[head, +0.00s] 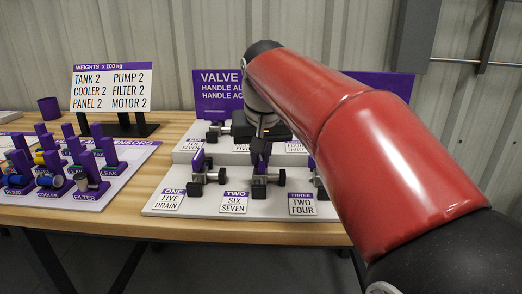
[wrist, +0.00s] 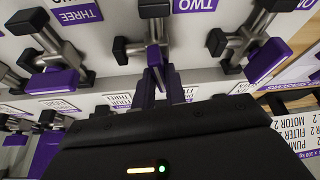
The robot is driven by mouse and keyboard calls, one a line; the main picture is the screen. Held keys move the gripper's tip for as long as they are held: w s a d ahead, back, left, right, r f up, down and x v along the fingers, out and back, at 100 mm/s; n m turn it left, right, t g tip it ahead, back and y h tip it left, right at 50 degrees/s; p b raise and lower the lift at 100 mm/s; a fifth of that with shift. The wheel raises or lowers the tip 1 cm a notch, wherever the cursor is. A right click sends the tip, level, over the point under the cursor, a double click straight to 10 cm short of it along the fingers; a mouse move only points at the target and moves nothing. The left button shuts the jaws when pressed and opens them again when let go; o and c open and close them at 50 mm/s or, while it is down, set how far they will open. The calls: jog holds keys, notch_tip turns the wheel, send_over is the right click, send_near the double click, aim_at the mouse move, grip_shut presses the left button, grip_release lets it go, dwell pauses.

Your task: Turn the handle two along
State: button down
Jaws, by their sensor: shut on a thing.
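The valve labelled TWO (head: 262,184) stands in the front row of the grey board, between valves ONE and THREE. It is a metal fitting with black ends. Its purple handle (wrist: 154,56) shows in the wrist view, in line with the dark fingers. My gripper (wrist: 160,80) is shut on this handle. In the head view my gripper (head: 261,150) comes down onto valve TWO from above and hides most of the handle. The label TWO (head: 234,202) reads SIX SEVEN below it.
Valve ONE (head: 201,170) is close on the left, its purple handle free. Valve THREE (head: 319,184) is close on the right, partly behind my arm. A back row of valves and a purple sign (head: 215,92) stand behind. A sensor board (head: 120,180) lies to the left.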

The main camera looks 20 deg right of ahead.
jog(key=shift+m+h, duration=0.4)
jog(key=shift+m, duration=0.6)
jog(key=c, duration=1.4)
grip_release()
jog(key=shift+c, duration=0.2)
jog(key=shift+a+r, duration=0.1)
jog(key=shift+r, duration=0.05)
jog(key=d+v, duration=0.1)
jog(key=v, duration=0.6)
jog(key=shift+a+r, duration=0.3)
jog(key=shift+a, duration=0.25)
jog(key=shift+s, duration=0.15)
